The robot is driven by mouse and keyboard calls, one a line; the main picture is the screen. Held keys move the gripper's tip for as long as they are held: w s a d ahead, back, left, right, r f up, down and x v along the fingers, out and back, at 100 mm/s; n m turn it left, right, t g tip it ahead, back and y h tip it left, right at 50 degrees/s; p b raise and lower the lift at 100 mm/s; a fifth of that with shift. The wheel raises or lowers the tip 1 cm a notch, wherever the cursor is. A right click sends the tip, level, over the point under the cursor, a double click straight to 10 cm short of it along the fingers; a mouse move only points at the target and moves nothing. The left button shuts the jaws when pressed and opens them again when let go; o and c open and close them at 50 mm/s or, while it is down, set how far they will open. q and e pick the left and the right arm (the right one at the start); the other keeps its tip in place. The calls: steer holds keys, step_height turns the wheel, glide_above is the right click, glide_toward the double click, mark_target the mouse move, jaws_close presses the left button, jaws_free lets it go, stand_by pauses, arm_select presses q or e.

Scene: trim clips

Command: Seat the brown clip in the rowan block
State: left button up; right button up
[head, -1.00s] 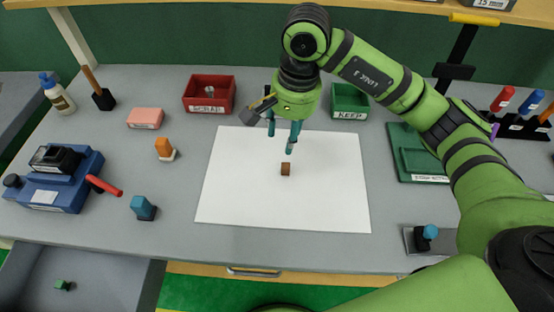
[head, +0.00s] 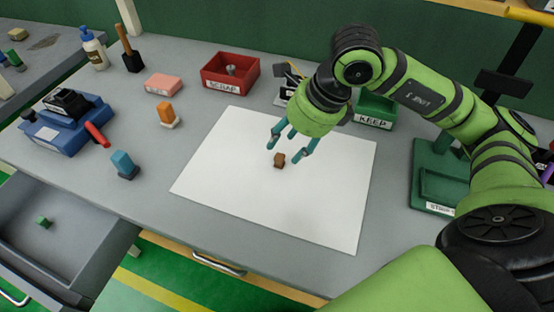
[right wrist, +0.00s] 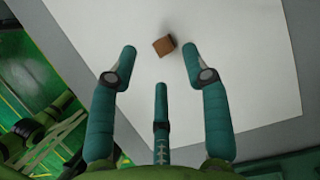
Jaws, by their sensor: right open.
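The brown clip (head: 279,160), a small brown cube-like piece, lies on the white sheet (head: 230,180). In the right wrist view the clip (right wrist: 163,46) lies ahead, between the lines of two spread fingertips. My right gripper (head: 287,148) is open and empty, its teal fingers just above and around the clip's place, with no clear contact. In the right wrist view the gripper (right wrist: 160,55) shows three separate fingers. I cannot tell which object is the rowan block, as the small labels are not legible. My left gripper is not in view.
A red SCRAP bin (head: 229,72) and a green KEEP bin (head: 376,110) stand behind the sheet. A pink block (head: 164,83), an orange piece (head: 167,113) and a blue piece (head: 124,164) stand left. An open drawer (head: 60,255) holds a green piece (head: 43,222). Much of the sheet is clear.

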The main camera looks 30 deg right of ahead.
mark_target(280, 156)
steer(key=p+x, duration=0.1)
steer(key=x, duration=0.2)
steer(key=shift+d+f, duration=0.1)
steer(key=shift+f, duration=0.3)
steer(key=shift+w+f, duration=0.15)
steer(key=shift+f, duration=0.35)
steer(key=c, duration=0.7)
steer(key=shift+c, duration=0.2)
